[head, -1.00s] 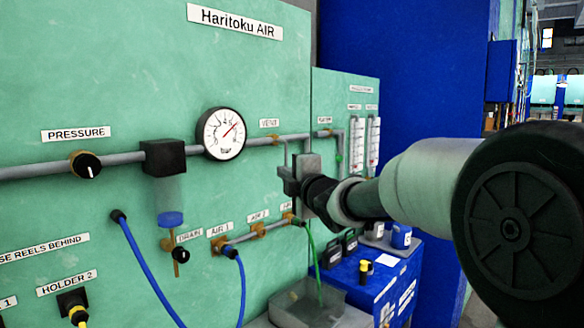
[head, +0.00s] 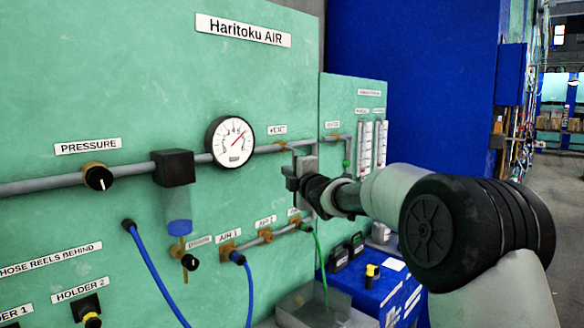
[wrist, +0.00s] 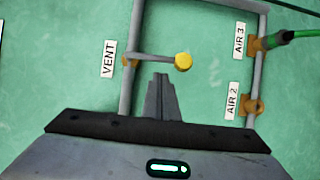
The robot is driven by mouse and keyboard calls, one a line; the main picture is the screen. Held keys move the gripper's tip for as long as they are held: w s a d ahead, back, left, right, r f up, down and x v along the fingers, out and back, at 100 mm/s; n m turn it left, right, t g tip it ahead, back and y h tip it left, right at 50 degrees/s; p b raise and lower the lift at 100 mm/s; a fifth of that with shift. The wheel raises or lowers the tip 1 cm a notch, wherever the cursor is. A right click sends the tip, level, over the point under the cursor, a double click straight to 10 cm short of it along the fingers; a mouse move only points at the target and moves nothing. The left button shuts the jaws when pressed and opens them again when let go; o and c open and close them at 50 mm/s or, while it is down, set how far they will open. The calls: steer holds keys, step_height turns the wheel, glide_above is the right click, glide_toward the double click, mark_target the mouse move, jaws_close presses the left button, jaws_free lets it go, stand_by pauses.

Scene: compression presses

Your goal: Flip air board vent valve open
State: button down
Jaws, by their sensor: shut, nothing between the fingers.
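The vent valve (wrist: 128,61) sits on the grey pipe beside the VENT label (wrist: 108,59). Its thin lever ends in a yellow knob (wrist: 183,61) and stands across the pipe in the wrist view. In the head view, the valve (head: 281,144) is on the pipe right of the gauge, and its lever is largely hidden by my gripper. My gripper (wrist: 160,78) is shut and empty, with its fingertips just below the lever in the wrist view, left of the knob. I cannot tell how far they are from it in depth. In the head view, my gripper (head: 289,178) is in front of the board.
The green board carries a round gauge (head: 230,141), a pressure knob (head: 98,177) and a filter bowl (head: 177,200). The AIR 2 (wrist: 251,106) and AIR 3 (wrist: 258,44) valves sit on another pipe to the right in the wrist view. A green hose (head: 320,258) hangs below my gripper.

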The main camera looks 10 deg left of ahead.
steer(key=shift+w+d, duration=0.4)
steer(key=shift+d, duration=0.05)
steer(key=shift+f, duration=0.15)
steer(key=shift+w+n+b, duration=0.1)
steer(key=shift+n+b, duration=0.2)
steer(key=shift+b, duration=0.4)
